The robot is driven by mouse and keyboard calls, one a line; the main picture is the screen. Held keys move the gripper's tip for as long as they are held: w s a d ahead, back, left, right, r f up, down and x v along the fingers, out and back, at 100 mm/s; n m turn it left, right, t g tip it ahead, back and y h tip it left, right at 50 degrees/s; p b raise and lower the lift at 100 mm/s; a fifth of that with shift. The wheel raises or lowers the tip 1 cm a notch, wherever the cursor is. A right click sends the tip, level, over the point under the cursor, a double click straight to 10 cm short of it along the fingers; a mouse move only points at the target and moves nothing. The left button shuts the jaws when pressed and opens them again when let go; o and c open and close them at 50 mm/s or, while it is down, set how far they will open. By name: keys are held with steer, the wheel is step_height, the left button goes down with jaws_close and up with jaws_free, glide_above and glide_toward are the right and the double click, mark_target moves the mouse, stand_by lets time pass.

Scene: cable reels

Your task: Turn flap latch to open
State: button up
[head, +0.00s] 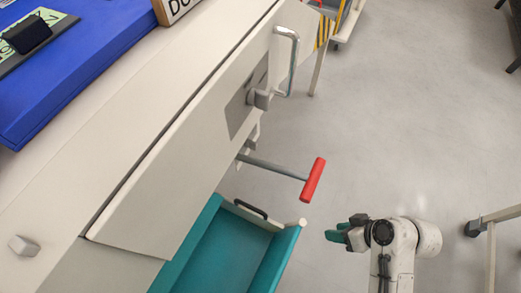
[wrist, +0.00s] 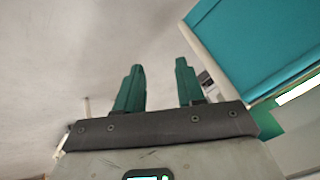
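A pale flap panel (head: 180,185) runs along the side of the bench in the head view. A grey metal plate on it carries a grey knob-like latch (head: 262,98); its exact turn is hard to tell. A bent metal handle (head: 291,62) stands beside the latch. My gripper (head: 342,234) is low at the right, over the floor, well apart from the flap and latch. In the wrist view my gripper (wrist: 158,85) has its two green fingers spread with nothing between them. The latch cannot be made out in the wrist view.
A red-ended T-bar (head: 313,180) sticks out between my gripper and the latch. A teal open drawer (head: 288,262) with a black handle lies below it; teal also fills the wrist view's upper right (wrist: 265,40). A blue box (head: 75,60) sits on the bench. Floor at right is mostly clear.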

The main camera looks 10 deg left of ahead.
steer(key=w+a+f+n+t+y+b, duration=0.1)
steer(key=w+a+f+n+y+b, duration=0.35)
steer(key=w+a, duration=0.4)
steer(key=n+t+y+b, duration=0.3)
steer(key=y+b, duration=0.2)
steer(key=y, duration=0.2)
glide_toward(256, 144)
steer(key=p+x, duration=0.1)
steer(key=x, duration=0.8)
steer(key=shift+w+a, duration=0.2)
steer(key=shift+f, duration=0.15)
steer(key=shift+c, duration=0.2)
jaws_close()
